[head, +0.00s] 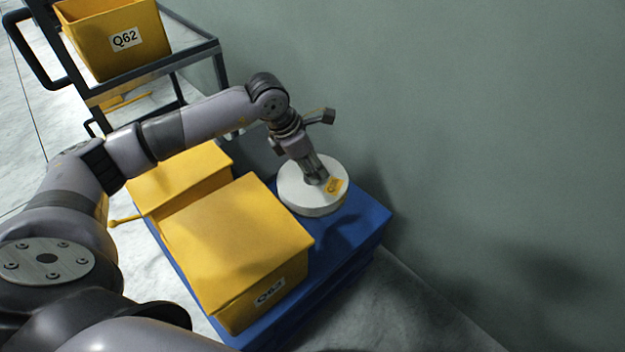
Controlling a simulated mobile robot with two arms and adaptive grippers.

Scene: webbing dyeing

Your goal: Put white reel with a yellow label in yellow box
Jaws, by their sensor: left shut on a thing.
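A white round reel (296,190) with a yellow label is over the far right part of a blue platform. My left gripper (318,180) reaches down from above and is shut on the reel near its middle, beside the label. I cannot tell whether the reel rests on the platform or hangs just above it. A yellow box (113,45) marked Q62 stands on a cart at the upper left, its top open. A second yellow box (237,240), with a Q62 label, stands on the platform left of the reel; its top looks closed. My right gripper is not in view.
Another yellow box (180,178) stands behind the nearer one on the blue platform (365,220). The dark-framed cart (150,72) has a handle at its left. A grey-green wall (450,130) closes off the right side. Bare floor (405,305) shows at lower right.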

